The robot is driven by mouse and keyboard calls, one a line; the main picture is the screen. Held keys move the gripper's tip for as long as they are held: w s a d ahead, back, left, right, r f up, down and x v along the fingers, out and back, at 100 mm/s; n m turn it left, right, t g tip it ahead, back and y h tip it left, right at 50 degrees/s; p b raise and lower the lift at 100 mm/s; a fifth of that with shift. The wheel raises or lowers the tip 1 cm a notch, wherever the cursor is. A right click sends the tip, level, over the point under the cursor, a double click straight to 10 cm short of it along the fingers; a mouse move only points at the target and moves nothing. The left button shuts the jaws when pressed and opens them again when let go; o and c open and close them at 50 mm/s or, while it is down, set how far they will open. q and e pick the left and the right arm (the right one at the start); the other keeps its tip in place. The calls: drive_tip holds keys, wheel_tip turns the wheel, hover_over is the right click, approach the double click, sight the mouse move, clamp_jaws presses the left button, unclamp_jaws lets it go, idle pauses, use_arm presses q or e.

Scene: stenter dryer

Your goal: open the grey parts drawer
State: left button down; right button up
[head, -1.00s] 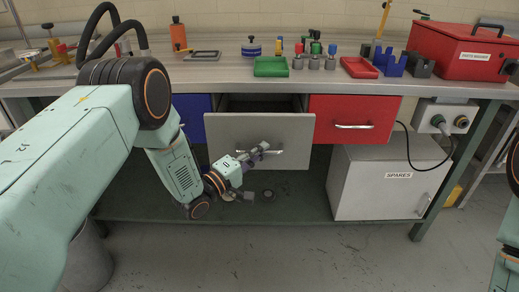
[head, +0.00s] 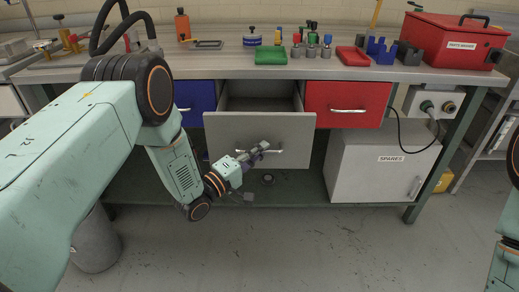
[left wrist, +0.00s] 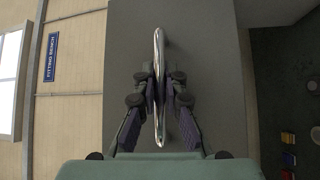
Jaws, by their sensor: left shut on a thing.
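The grey parts drawer (head: 225,128) is in the middle under the bench, pulled out, with its dark inside (head: 260,95) showing behind the front. Its metal handle (head: 275,151) is on the front panel. My left gripper (head: 259,150) is at this handle. In the left wrist view the fingers (left wrist: 160,80) are closed on both sides of the shiny handle bar (left wrist: 159,50), in front of the grey panel (left wrist: 205,35). My right gripper is out of view; only part of my right arm shows at the right edge.
A blue drawer (head: 195,97) is left of the grey one and a red drawer (head: 347,103) right of it, both shut. A white spares cabinet (head: 378,178) stands below right, with a cable above. The floor (head: 270,245) in front is clear.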

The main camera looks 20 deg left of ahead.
use_arm(q)
drive_tip(key=shift+s+d, duration=0.1)
drive_tip(key=shift+s, duration=0.5)
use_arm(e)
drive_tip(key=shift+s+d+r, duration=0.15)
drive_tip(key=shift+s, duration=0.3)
use_arm(q)
drive_tip(key=c, duration=1.4)
unclamp_jaws()
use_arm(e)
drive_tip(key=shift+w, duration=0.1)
use_arm(q)
drive_tip(key=v, duration=1.2)
